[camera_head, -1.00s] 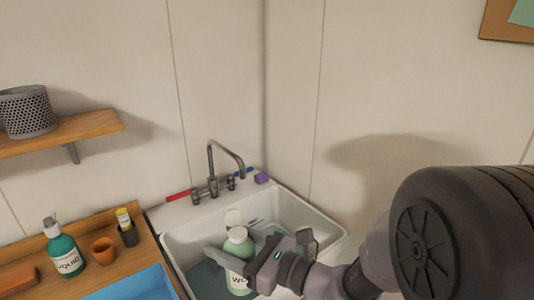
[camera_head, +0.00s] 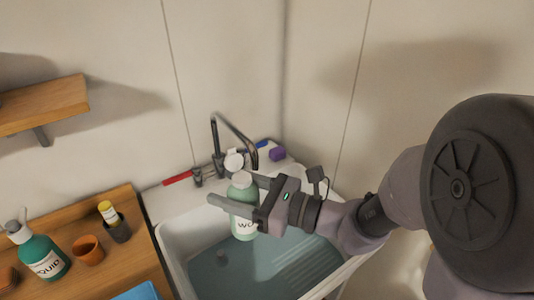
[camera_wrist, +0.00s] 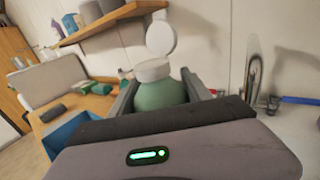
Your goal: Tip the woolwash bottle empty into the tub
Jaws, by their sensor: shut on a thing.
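The woolwash bottle (camera_head: 243,218) is pale green with a white label and a white flip cap, which stands open. It is upright between the fingers of my gripper (camera_head: 236,192), which is shut on it. In the wrist view the bottle's green shoulder and white cap (camera_wrist: 153,70) show between the two fingers. The tub (camera_head: 190,262) is the white sink basin, with grey-blue water or a grey-blue floor inside. The bottle is over its back part. The bottle's lower end shows in front of the basin; its height above the bottom is hard to tell.
A grey tap (camera_head: 216,150) stands behind the bottle, close to it. A wooden counter (camera_head: 125,240) at left holds a green pump bottle (camera_head: 45,257) and an orange cup (camera_head: 89,250).

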